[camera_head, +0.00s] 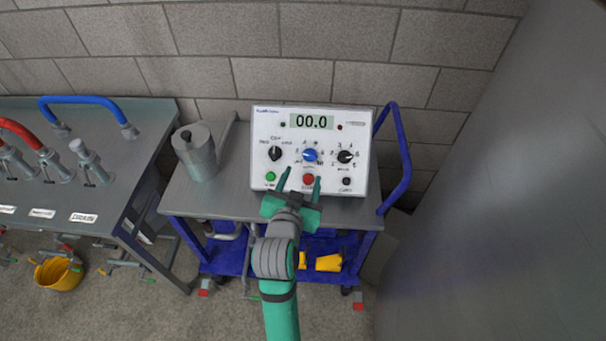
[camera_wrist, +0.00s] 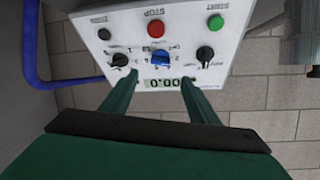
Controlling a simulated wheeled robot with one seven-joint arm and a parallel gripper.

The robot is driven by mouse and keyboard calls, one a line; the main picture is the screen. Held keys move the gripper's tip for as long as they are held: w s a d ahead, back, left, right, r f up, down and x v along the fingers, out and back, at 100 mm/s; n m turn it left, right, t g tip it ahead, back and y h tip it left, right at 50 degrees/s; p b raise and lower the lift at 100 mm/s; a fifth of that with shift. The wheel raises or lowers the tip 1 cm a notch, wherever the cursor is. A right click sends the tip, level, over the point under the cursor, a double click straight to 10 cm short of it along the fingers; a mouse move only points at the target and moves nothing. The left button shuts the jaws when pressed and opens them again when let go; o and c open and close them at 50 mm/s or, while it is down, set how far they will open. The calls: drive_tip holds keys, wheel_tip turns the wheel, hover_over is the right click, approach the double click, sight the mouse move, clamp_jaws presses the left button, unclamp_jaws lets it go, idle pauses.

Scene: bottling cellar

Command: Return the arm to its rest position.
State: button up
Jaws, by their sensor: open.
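My gripper (camera_head: 299,184) is green with two fingers set apart, open and empty. In the head view it is in front of the lower part of a white control box (camera_head: 262,150), near its red button (camera_head: 308,180). The box has a display (camera_head: 311,122) reading 00.0, a blue knob (camera_head: 310,155), black knobs and a green button (camera_head: 270,176). In the wrist view the box is upside down, and my fingers (camera_wrist: 158,88) point at its face on both sides of the display. I cannot tell whether a fingertip touches the box.
The box stands on a blue-framed cart (camera_head: 225,205) with a blue handle (camera_head: 405,165). A grey metal canister (camera_head: 195,152) is left of it. A bench with hoses (camera_head: 130,115) is at left, a yellow bucket (camera_head: 58,273) below. A large grey surface (camera_head: 510,210) fills the right.

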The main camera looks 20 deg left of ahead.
idle(0.5)
drive_tip(key=s+d+f+n, duration=0.1)
drive_tip(key=s+d+f, duration=1)
drive_tip(key=s+f, duration=0.3)
drive_tip(key=s+d+r+h, duration=0.1)
drive_tip(key=s+d, duration=0.2)
drive_tip(key=s, duration=0.7)
drive_tip(key=s+d+r+t+h, duration=0.1)
drive_tip(key=s+d, duration=0.3)
drive_tip(key=s, duration=0.6)
drive_tip(key=shift+s+r+m+h, duration=0.15)
drive_tip(key=shift+r+m+h, duration=0.15)
